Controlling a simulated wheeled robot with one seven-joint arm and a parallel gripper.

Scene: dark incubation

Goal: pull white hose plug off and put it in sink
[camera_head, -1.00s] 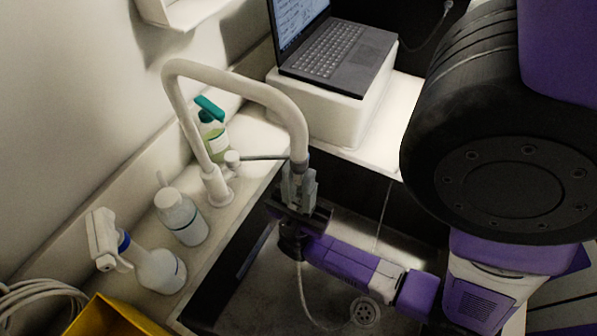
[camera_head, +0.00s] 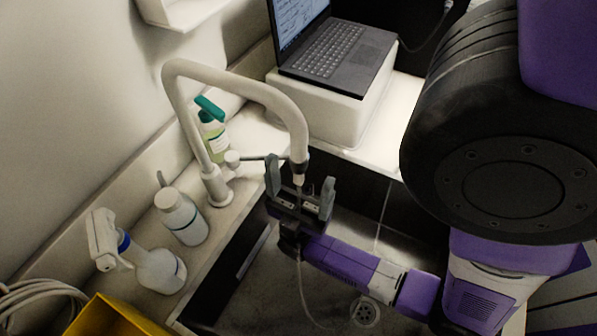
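The tall white faucet (camera_head: 270,97) stands on the counter, its spout ending in a dark collar above the sink. A small white plug (camera_head: 298,179) sits at the spout's tip, below the collar. A thin white hose (camera_head: 301,285) hangs below my gripper down into the sink; its upper part is partly hidden by the gripper. My gripper (camera_head: 300,186) is open and points up, one finger on each side of the plug with visible gaps. The sink basin (camera_head: 258,297) lies below, with a round drain (camera_head: 365,311).
A laptop (camera_head: 335,52) rests on a white block behind the sink. A green-topped spray bottle (camera_head: 212,130), a white bottle (camera_head: 181,216) and a white spray bottle (camera_head: 158,269) line the left counter. A yellow bin (camera_head: 108,318) is at the bottom left.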

